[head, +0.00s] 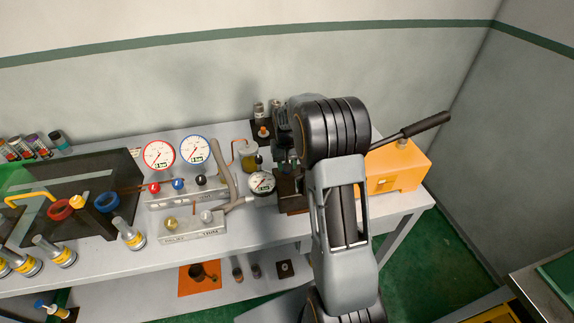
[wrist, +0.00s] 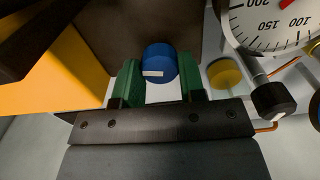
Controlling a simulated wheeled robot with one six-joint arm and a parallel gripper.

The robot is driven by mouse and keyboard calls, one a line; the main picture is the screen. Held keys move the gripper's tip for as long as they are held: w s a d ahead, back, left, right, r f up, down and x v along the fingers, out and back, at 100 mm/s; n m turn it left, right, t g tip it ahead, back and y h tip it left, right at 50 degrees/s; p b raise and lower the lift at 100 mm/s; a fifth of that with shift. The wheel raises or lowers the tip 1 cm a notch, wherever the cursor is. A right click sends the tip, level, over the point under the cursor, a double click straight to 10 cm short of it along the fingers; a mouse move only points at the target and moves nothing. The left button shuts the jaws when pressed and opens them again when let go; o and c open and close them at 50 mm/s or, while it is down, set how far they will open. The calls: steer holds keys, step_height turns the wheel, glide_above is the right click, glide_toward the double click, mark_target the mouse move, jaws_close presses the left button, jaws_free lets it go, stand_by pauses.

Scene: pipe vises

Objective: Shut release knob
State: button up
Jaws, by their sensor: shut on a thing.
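The release knob, a blue round knob (wrist: 160,60) with a white mark on its side, shows in the wrist view. My gripper (wrist: 161,82) has its green-padded fingers on either side of this knob and is shut on it. The white mark faces the camera and sits near the knob's lower left. In the head view my arm covers the spot, so the knob and the fingertips cannot be made out there.
An orange box (head: 399,168) with a black-handled lever (head: 426,125) stands at the bench's right end. A pressure gauge (head: 262,182) is close left of my arm and fills the wrist view's upper right (wrist: 270,22). Two larger dials (head: 195,150) stand further left.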

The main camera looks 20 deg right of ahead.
steer(key=m+b, duration=0.1)
steer(key=m, duration=0.3)
steer(key=shift+m, duration=0.3)
steer(key=m+b, duration=0.1)
steer(key=m, duration=0.2)
steer(key=shift+m, duration=0.4)
steer(key=m, duration=0.3)
steer(key=shift+m+b, duration=0.4)
steer(key=shift+m, duration=1.5)
steer(key=o, duration=0.9)
step_height(320, 180, up, 14)
steer(key=shift+b, duration=0.35)
